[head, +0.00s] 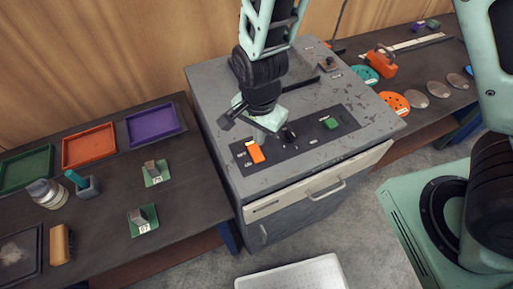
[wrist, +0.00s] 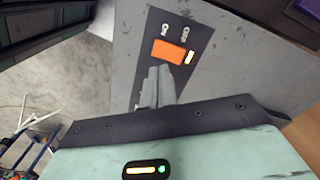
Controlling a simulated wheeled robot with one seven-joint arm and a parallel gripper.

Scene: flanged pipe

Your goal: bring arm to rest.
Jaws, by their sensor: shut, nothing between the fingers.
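My gripper (head: 264,133) hangs over the front of the grey cabinet (head: 215,80), above its dark control panel (head: 330,145). In the wrist view my gripper's fingers (wrist: 158,88) are together with nothing between them. They point toward an orange switch (wrist: 168,51) on the panel, which also shows in the head view (head: 255,152), just below and left of the fingers. I cannot tell whether the fingertips touch the panel. A green button (head: 331,123) and a dark knob (head: 289,135) sit further right on the panel.
The left bench holds green, orange (head: 89,146) and purple trays (head: 153,123), a jar (head: 46,193) and two small green-based blocks. The right bench carries orange and teal discs and several metal discs. A drawer handle (head: 326,190) sticks out of the cabinet front. A pale tray (head: 292,276) stands below.

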